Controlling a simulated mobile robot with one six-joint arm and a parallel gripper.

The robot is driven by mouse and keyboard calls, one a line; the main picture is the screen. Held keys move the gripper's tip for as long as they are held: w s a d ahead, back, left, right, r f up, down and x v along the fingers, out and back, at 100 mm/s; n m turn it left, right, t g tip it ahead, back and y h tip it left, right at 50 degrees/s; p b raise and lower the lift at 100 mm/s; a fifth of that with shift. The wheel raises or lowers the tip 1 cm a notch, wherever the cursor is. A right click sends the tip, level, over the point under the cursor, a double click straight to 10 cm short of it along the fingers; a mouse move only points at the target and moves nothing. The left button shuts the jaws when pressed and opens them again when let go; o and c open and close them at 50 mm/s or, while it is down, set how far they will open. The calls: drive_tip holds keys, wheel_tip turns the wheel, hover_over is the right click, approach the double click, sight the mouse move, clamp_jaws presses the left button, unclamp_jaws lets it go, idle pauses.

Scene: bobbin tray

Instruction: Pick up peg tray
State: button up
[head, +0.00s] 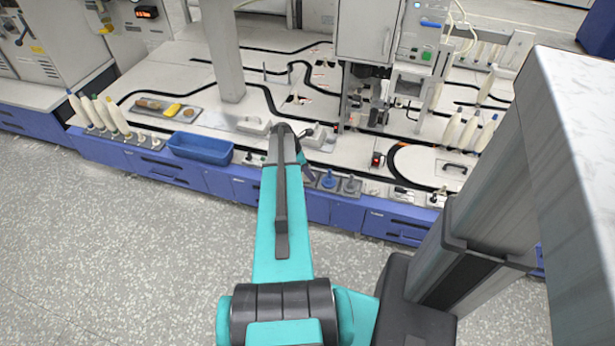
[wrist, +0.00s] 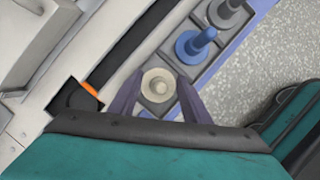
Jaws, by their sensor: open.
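The peg tray (wrist: 206,62) is a narrow grey tray along the bench's front edge, with a grey peg (wrist: 226,10), a blue peg (wrist: 197,43) and a cream peg (wrist: 158,85) in a row. In the head view the tray (head: 339,188) shows right of my arm's end, its left part hidden by my arm. My gripper (wrist: 158,78) is open above the tray, its dark fingers on either side of the cream peg in the wrist view. I cannot tell whether the fingers touch the tray.
A blue bin (head: 200,149) stands on the bench to the left, with bobbins on pegs (head: 105,115) beyond it. A black box with an orange strip (wrist: 76,100) lies left of the tray. A machine (head: 385,80) stands behind. The floor in front is clear.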

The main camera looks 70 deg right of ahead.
drive_tip(key=shift+c, duration=0.4)
clamp_jaws()
drive_tip(key=shift+r, duration=0.1)
drive_tip(key=shift+r, duration=0.5)
drive_tip(key=shift+s+a+r+p, duration=0.1)
drive_tip(key=shift+a+r+p, duration=0.1)
drive_tip(key=shift+r, duration=0.45)
drive_tip(key=shift+s+a+r+p, duration=0.1)
drive_tip(key=shift+a+r+p, duration=0.1)
drive_tip(key=shift+r, duration=0.4)
drive_tip(key=s+a+r, duration=0.1)
drive_tip(key=s+a, duration=0.6)
drive_tip(key=a, duration=0.6)
drive_tip(key=shift+s+r+p, duration=0.15)
drive_tip(key=shift+s+p, duration=0.2)
drive_tip(key=shift+p, duration=0.1)
